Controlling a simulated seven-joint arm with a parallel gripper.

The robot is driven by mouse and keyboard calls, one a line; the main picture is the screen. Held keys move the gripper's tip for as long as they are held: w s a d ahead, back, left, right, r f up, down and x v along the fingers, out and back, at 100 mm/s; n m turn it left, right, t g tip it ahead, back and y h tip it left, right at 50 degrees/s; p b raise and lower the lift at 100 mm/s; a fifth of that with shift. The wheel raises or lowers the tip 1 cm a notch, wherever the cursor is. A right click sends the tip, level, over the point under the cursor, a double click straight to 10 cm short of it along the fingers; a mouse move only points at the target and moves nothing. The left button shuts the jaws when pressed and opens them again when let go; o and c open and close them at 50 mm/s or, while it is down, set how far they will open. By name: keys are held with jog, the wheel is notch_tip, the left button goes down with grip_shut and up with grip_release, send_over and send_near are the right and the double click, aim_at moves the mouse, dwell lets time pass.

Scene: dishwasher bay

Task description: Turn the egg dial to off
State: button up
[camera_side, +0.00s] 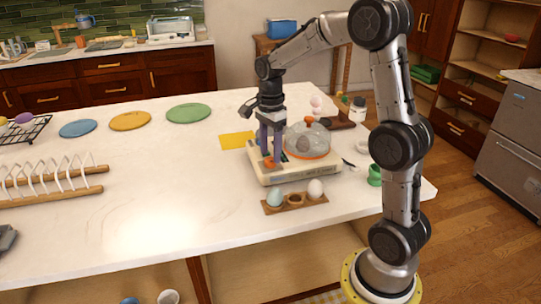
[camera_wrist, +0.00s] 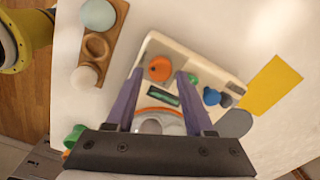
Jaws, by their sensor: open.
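The egg cooker (camera_side: 297,174) has a cream base and a clear dome lid (camera_side: 308,141) with an orange rim and knob. Its orange dial (camera_wrist: 159,69) sits at one corner of the base, with a small mark on top that is too small to read. The dial also shows in the side view (camera_side: 271,163), low beside the fingers. My gripper (camera_wrist: 158,75) is open, pointing down, with its two purple fingertips on either side of the dial in the wrist view. I cannot tell whether they touch it. A dark green display (camera_wrist: 164,95) lies beside the dial.
A wooden egg holder (camera_side: 295,202) with a teal egg and a white egg stands in front of the cooker. A yellow card (camera_side: 237,140) lies behind it. A green cup (camera_side: 375,175) stands to the right.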

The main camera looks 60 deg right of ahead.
jog(key=shift+f, duration=1.05)
grip_shut()
